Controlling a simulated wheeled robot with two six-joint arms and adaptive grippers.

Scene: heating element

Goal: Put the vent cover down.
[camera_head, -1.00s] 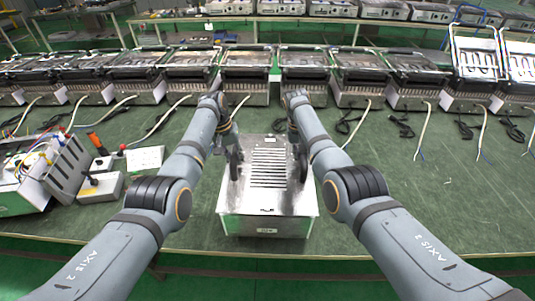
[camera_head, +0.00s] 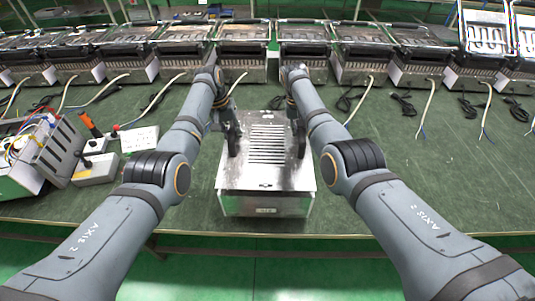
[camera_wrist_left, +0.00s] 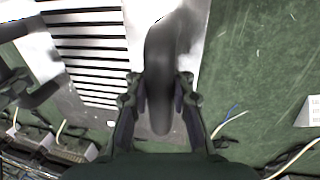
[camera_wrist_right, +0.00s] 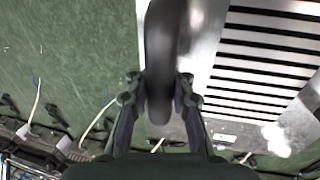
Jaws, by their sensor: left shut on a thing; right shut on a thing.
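The vent cover (camera_head: 266,178) is a silver metal box with a slotted top, in the middle of the head view at the front of the green table. It has a dark handle at each side. My left gripper (camera_head: 232,142) is shut on the left handle (camera_wrist_left: 165,75), and my right gripper (camera_head: 299,140) is shut on the right handle (camera_wrist_right: 163,65). The slots (camera_wrist_left: 88,45) show beside the handle in the left wrist view. The cover looks about level. Whether its underside touches the table or hangs just above it cannot be told.
A row of heater units (camera_head: 245,62) with loose cables stands along the table's back. A unit with open wiring (camera_head: 60,150) and a small control box (camera_head: 97,168) lie at the left. The green table (camera_head: 430,185) is fairly clear at the right.

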